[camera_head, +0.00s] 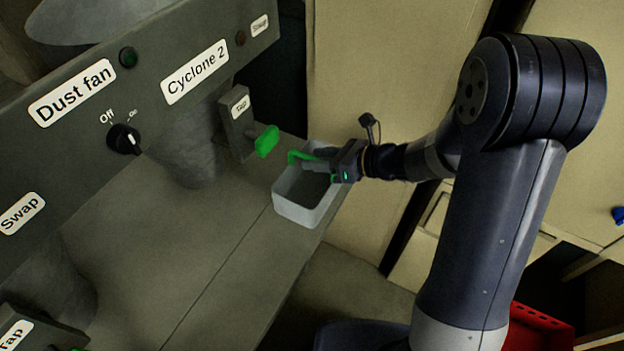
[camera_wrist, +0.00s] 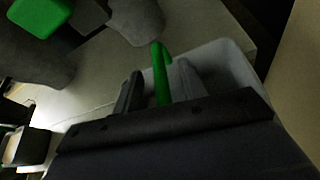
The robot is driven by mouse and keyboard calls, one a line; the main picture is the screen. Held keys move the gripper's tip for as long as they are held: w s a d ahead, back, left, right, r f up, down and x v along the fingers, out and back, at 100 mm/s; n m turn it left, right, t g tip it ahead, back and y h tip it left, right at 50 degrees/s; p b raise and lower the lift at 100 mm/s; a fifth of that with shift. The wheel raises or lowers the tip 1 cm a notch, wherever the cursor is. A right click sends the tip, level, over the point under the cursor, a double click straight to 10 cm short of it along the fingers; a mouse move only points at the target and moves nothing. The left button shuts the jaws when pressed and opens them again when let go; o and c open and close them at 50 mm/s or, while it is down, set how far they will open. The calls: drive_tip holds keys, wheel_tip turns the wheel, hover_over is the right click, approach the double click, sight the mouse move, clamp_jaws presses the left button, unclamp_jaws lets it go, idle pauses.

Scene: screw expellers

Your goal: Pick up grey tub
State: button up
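The grey tub (camera_head: 296,212) stands on the grey bench below the Cyclone 2 label, near the bench's right end. A green handle (camera_head: 296,155) shows at its far side. My gripper (camera_head: 315,159) reaches over the tub from the right. In the wrist view the green handle (camera_wrist: 161,72) lies between the two fingers of my gripper (camera_wrist: 157,88). A gap shows between the left finger and the handle; the right finger is very close to it, and contact is unclear. The tub's pale rim (camera_wrist: 238,62) shows behind and right of the fingers, which hide part of it.
A tap block (camera_head: 237,122) with a green lever (camera_head: 267,141) sits just left of the tub. The panel with a Dust fan knob (camera_head: 124,139) runs along the upper left. The bench (camera_head: 190,255) is clear left of the tub. A red crate (camera_head: 540,325) is at lower right.

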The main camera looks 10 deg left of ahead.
drive_tip(key=shift+a, duration=0.15)
clamp_jaws()
idle(0.4)
